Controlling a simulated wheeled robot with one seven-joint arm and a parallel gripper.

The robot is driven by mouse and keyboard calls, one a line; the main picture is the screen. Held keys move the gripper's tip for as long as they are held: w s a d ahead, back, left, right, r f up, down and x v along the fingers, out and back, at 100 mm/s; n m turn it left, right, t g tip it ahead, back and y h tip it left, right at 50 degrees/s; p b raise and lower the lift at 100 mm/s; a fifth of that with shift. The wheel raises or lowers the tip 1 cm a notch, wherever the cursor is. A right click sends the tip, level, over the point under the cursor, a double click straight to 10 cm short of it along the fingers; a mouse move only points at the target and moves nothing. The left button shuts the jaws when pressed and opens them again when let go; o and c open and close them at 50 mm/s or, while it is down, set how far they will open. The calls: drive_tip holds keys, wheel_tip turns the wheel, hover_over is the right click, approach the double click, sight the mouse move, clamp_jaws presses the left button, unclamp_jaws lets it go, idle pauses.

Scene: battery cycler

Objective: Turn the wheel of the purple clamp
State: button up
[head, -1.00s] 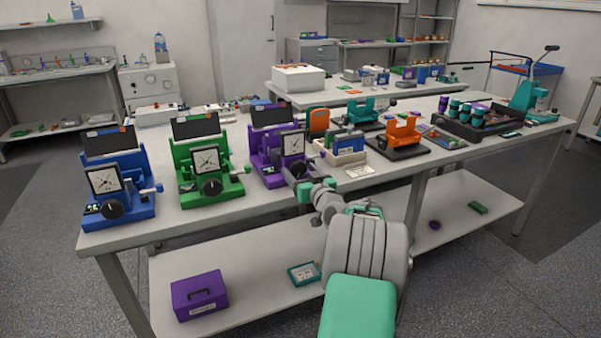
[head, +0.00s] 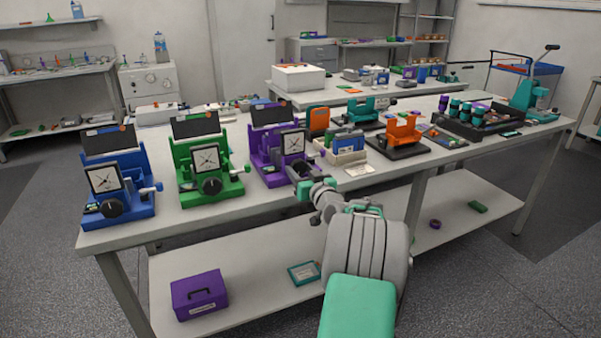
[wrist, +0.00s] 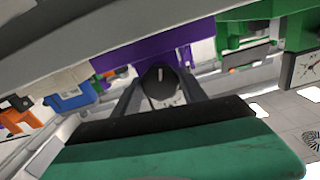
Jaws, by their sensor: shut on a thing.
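The purple clamp (head: 262,152) stands on the bench, at the right end of a row of three similar clamps. It has a dark screen on top and a white dial (head: 293,142) on its front. Its wheel is a round black knob with a white mark (wrist: 161,82), seen in the wrist view below the purple body (wrist: 142,58). My gripper (wrist: 158,92) is shut on this wheel, one finger on each side of it. In the head view my gripper (head: 298,172) is at the clamp's lower front, and it hides the wheel there.
A green clamp (head: 183,158) and a blue clamp (head: 130,185) stand to the left. The bench's front edge (head: 230,211) runs under my arm.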

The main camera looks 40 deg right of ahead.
drive_tip(key=m+b, duration=0.1)
drive_tip(key=m, duration=0.2)
drive_tip(key=o, duration=1.4)
drive_tip(key=shift+c, duration=0.2)
drive_tip(key=v, duration=0.7)
drive_tip(key=shift+s, duration=0.4)
drive_tip(key=shift+a, duration=0.15)
